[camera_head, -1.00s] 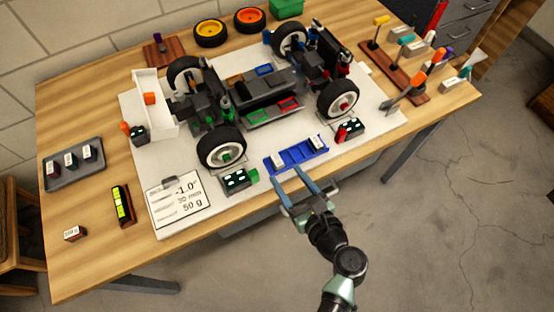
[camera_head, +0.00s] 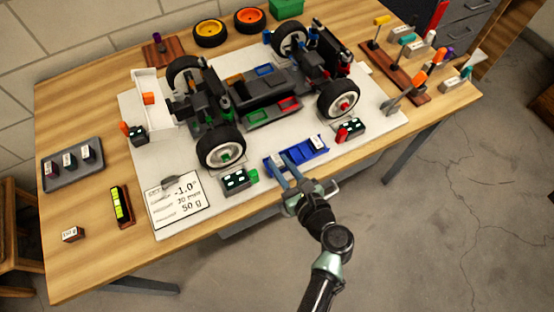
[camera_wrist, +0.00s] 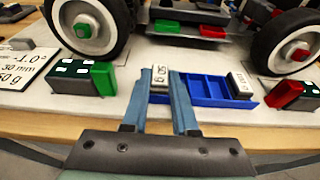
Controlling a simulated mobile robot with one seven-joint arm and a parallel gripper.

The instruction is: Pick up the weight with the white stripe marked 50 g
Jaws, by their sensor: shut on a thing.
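The blue tray (camera_head: 303,152) lies at the front edge of the white board. A small weight with a white stripe (camera_wrist: 160,79) is at its left end; its upside-down marking looks like 50 g. My gripper (camera_head: 278,161) reaches over the tray's front edge and is shut on this weight, with a blue finger on either side in the wrist view (camera_wrist: 166,80). The fingers partly hide the weight, and I cannot tell whether it is clear of the tray floor. A second white-striped weight (camera_wrist: 240,84) sits at the tray's right end.
The racecar (camera_head: 258,95) stands just behind the tray. A black-and-green scale pad (camera_head: 238,179) is left of the tray, and a black-and-red one (camera_head: 349,130) is right. A grey tray (camera_head: 73,164) with several weights and a loose weight (camera_head: 73,234) are far left.

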